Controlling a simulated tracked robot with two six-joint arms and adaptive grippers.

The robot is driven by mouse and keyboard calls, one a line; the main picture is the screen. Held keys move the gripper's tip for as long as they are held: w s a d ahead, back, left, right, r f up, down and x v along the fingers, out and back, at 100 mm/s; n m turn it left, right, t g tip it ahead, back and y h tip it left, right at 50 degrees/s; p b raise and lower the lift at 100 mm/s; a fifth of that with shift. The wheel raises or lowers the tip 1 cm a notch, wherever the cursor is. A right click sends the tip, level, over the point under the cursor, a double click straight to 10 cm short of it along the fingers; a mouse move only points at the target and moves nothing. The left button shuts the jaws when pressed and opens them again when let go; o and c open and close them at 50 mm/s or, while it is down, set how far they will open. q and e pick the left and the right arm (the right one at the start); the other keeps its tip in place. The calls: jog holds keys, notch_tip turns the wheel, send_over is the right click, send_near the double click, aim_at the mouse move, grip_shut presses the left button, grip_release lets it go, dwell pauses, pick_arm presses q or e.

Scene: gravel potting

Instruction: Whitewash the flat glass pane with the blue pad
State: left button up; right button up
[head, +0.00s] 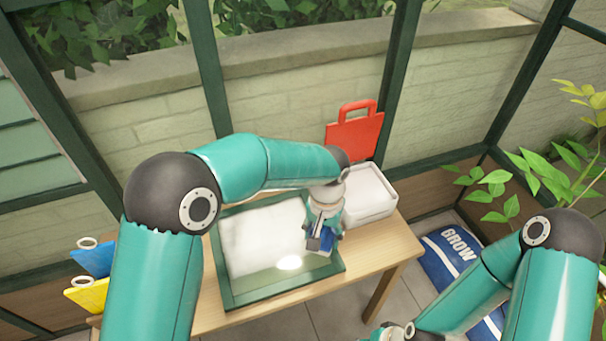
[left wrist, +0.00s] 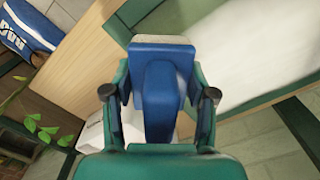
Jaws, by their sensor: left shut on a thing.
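The flat glass pane (head: 250,284) lies in a dark green frame on the wooden table. White covers most of it; a greenish, clearer strip shows along its near edge, with a bright spot. My left gripper (head: 324,236) is over the pane's right side, shut on the blue pad (head: 321,242). In the left wrist view, the pad's blue handle (left wrist: 160,95) is between the fingers and a pale face shows at its far end. I cannot tell whether the pad touches the glass. My right gripper (head: 396,333) is low at the bottom edge, partly cut off, its fingers unclear.
A white tray (head: 368,212) stands right of the pane, with a red handled item (head: 355,135) upright behind it. Blue (head: 94,258) and yellow (head: 90,295) handled items are at the table's left. A blue GROW bag (head: 450,262) and a leafy plant (head: 560,165) are at right.

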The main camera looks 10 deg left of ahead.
aim_at(323, 232)
pick_arm(q)
jog(key=shift+d+r+p, duration=0.1)
jog(key=shift+r+p, duration=1.35)
jog(key=shift+r, duration=1)
